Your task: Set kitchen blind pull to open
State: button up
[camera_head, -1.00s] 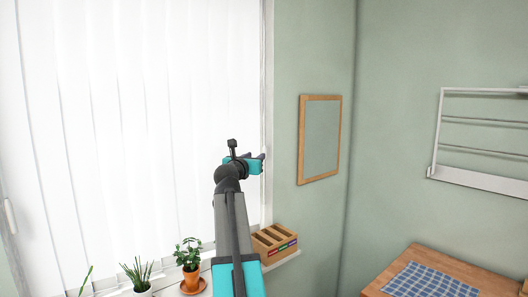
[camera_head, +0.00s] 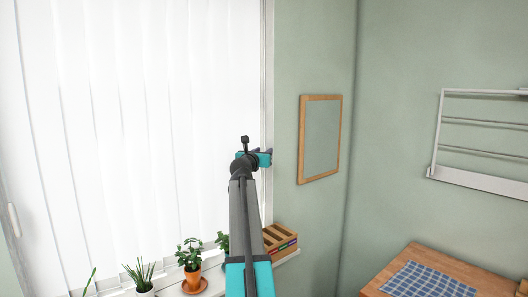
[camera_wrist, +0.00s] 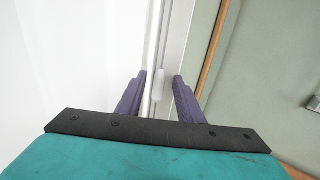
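The blind (camera_head: 130,130) hangs in white vertical slats across the window at the left of the head view. In the wrist view, a small white blind pull (camera_wrist: 158,88) hangs along the pale window frame. My gripper (camera_wrist: 159,78) has its two purple fingers apart, one on each side of the pull in the picture. I cannot tell whether the pull is fully between them in depth. In the head view my gripper (camera_head: 269,153) is at the right edge of the window; the pull is not clear there.
Potted plants, one in an orange pot (camera_head: 191,279), and a wooden box (camera_head: 279,241) stand on the sill below. A wood-framed panel (camera_head: 320,140) hangs on the green wall. A white rack (camera_head: 480,180) and a wooden table (camera_head: 480,270) are to the right.

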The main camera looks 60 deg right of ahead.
jog(key=shift+w+d, duration=0.1)
jog(key=shift+d, duration=0.15)
grip_shut()
notch_tip(320, 180, down, 9)
jog(key=b, duration=0.3)
dwell(0.3)
grip_release()
jog(key=shift+a, duration=0.1)
